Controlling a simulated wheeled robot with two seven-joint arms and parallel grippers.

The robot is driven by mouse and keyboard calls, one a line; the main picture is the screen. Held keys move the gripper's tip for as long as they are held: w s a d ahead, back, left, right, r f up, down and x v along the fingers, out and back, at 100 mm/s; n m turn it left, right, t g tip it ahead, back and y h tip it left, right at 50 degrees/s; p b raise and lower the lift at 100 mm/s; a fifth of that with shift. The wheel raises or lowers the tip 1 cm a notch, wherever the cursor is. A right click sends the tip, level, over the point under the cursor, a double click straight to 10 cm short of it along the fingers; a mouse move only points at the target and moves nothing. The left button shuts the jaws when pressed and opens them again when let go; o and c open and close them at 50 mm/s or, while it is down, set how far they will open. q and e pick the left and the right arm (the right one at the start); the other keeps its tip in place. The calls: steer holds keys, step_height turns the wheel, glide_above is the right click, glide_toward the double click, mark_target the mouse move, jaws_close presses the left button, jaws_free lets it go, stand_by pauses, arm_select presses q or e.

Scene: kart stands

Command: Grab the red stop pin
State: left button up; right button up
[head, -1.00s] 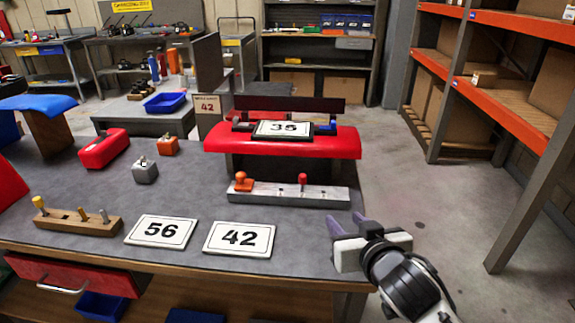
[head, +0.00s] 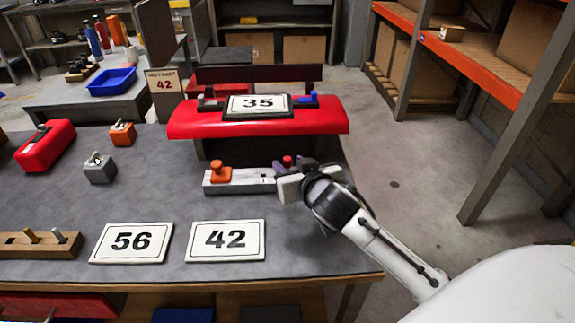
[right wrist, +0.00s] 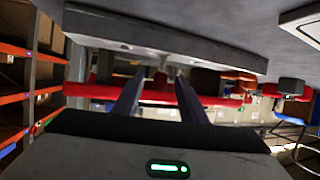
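The red stop pin (head: 287,160) stands upright at the right part of the pale metal bar (head: 243,181) on the grey bench; only its red head shows clearly in the head view. My right gripper (head: 294,167) is at the bar's right end, its dark fingers close around or beside the pin. In the right wrist view its two fingers (right wrist: 158,84) are apart, so it is open, with the bar (right wrist: 165,42) across the top. Whether the fingers touch the pin I cannot tell. My left gripper is not in view.
An orange knob (head: 221,172) sits on the bar's left part. The red stand (head: 190,121) with plate 35 (head: 256,104) is just behind. Plates 56 (head: 131,242) and 42 (head: 228,240) lie in front. Bench surface right of plate 42 is clear.

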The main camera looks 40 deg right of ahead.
steer(key=shift+x, duration=1.25)
jaws_close()
